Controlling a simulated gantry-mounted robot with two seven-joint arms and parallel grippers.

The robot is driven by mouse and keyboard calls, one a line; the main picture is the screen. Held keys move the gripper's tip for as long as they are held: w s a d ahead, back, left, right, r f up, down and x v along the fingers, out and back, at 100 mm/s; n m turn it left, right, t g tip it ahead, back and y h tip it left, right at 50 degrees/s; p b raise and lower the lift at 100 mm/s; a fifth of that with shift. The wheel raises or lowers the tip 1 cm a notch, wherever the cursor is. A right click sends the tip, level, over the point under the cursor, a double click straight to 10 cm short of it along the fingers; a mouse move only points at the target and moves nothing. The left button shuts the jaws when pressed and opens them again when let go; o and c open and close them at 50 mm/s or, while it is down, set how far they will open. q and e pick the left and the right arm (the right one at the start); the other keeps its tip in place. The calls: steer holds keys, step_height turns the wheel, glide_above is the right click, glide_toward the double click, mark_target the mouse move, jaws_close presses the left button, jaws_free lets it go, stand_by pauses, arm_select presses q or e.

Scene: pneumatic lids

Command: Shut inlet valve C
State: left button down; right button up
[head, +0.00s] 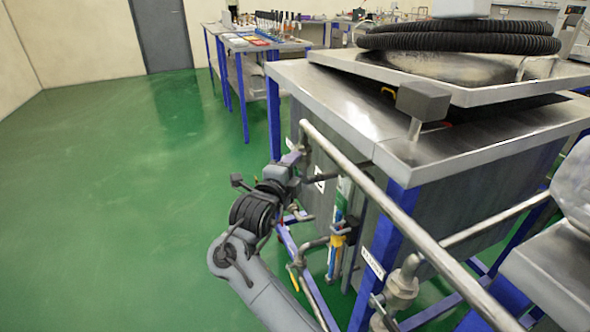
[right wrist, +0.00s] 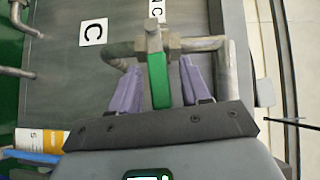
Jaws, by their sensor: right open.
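The inlet valve C shows in the right wrist view as a metal valve body (right wrist: 174,44) on a pipe, with a green lever handle (right wrist: 157,80). The lever points toward my gripper. A white label with a black C (right wrist: 93,31) is on the grey panel beside it. My right gripper (right wrist: 161,82) is open, with one purple finger on each side of the green lever and gaps visible between. My left gripper is out of view.
A steel tank top (head: 345,105) with a tilted lid (head: 440,75) and black coiled hose (head: 455,42) is on the right. A metal rail (head: 385,205) and pipes with a yellow-and-blue fitting (head: 336,245) run close to my arm. The green floor (head: 120,200) at left is clear.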

steer(key=shift+c, duration=1.1)
jaws_close()
steer(key=shift+f, duration=0.1)
steer(key=shift+f, duration=0.25)
steer(key=shift+f+m+t+b, duration=0.1)
steer(key=shift+m+t+b, duration=0.25)
steer(key=shift+m+t, duration=0.15)
steer(key=shift+h, duration=0.3)
